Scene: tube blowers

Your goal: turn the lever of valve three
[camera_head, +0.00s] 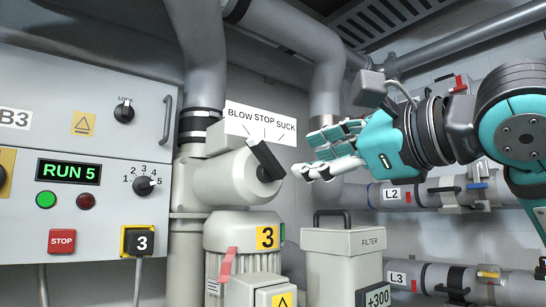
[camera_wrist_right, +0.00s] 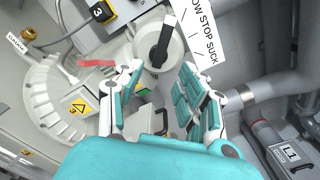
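Valve three's black lever (camera_head: 266,160) sits on a round cream housing (camera_head: 222,178) above a motor marked 3 (camera_head: 242,238). A white plate (camera_head: 261,121) above it reads BLOW, STOP, SUCK. The lever tilts up and left, its tip below and between BLOW and STOP. My right gripper (camera_head: 308,160) is just right of the lever, apart from it. In the wrist view the right gripper (camera_wrist_right: 162,80) has its fingers spread, with nothing between them, and the lever (camera_wrist_right: 163,42) lies beyond the fingertips. My left gripper is not in view.
A control panel (camera_head: 90,120) with RUN 5 on its display stands at left. A filter box (camera_head: 343,270) with a black handle stands below my right gripper. A vertical pipe (camera_head: 327,85) rises behind the gripper.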

